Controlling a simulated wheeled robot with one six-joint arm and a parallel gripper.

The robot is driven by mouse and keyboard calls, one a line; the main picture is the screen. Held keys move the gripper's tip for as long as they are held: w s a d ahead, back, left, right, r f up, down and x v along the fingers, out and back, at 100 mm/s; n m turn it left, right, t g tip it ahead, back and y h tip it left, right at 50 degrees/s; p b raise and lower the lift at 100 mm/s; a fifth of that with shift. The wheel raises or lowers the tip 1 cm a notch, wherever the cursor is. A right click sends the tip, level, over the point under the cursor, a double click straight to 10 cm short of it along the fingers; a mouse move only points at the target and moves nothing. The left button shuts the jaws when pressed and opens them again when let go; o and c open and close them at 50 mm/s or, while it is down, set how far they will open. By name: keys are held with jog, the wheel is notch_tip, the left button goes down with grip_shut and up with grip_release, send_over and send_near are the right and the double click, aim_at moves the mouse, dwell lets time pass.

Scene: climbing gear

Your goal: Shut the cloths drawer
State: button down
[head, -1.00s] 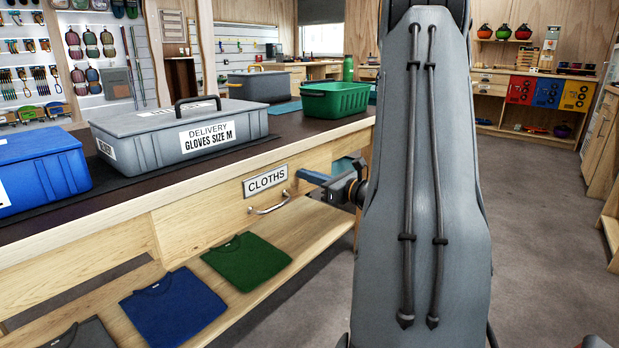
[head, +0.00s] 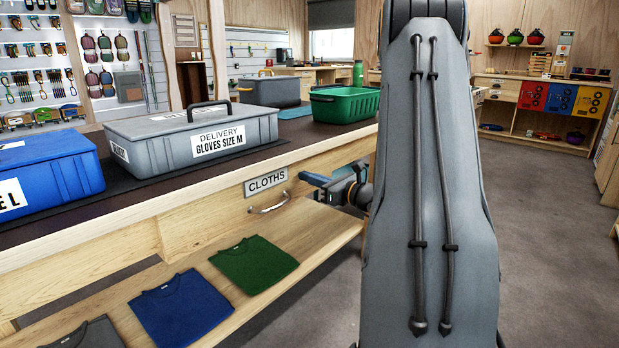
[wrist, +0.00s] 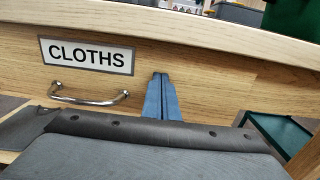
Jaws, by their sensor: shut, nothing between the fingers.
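The cloths drawer (head: 225,218) is a pale wooden front under the bench top, with a CLOTHS label (head: 267,182) and a metal bar handle (head: 269,207). I cannot tell whether it stands slightly out or is flush. My gripper (head: 304,178) is at the right of the label and handle, its blue fingers pointing towards the drawer front. In the wrist view the shut, empty fingers (wrist: 160,78) overlap the drawer front right of the handle (wrist: 88,98); contact is unclear. The drawer's inside is not visible.
The bench top holds a grey delivery box (head: 190,140), a blue box (head: 45,175) and a green crate (head: 345,105). Folded shirts, green (head: 253,264) and blue (head: 182,308), lie on the lower shelf (head: 325,228). Open floor (head: 545,230) lies to the right.

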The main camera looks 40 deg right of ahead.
jog(key=s+d+p, duration=0.2)
jog(key=s, duration=1)
jog(key=shift+s+d, duration=0.3)
jog(key=shift+s, duration=0.1)
